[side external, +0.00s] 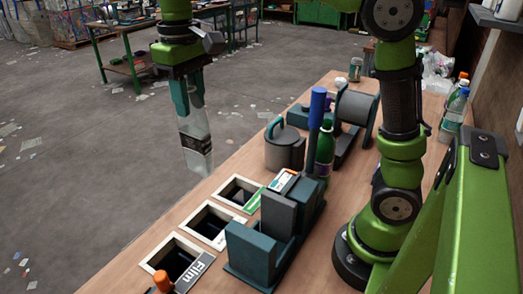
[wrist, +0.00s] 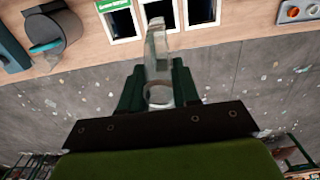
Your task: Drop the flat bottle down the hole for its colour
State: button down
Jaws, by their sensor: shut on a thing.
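In the side view the bottle is nearly upright, slightly tilted, in the air to the left of the holes. In the wrist view my gripper (wrist: 158,88) holds the bottle (wrist: 156,52) between its dark green fingers. Three square framed holes lie in the bench: one with a green label (side external: 238,188), a middle one (side external: 215,220) with a whitish label, and a near one (side external: 172,252) with a grey "Film" label.
Dark blocky fixtures (side external: 250,248) stand right of the holes. A grey canister (side external: 284,148), a green bottle (side external: 325,150) and a blue cylinder (side external: 316,108) stand further back on the wooden bench (side external: 120,272). The floor left of the bench holds scattered litter.

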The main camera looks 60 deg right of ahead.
aim_at(192, 113)
notch_tip(192, 113, down, 20)
dwell(1.1)
jog(key=shift+f, duration=0.1)
jog(key=c, duration=0.7)
grip_release()
jog(key=shift+c, duration=0.2)
notch_tip(192, 113, up, 17)
jog(key=shift+f, duration=0.1)
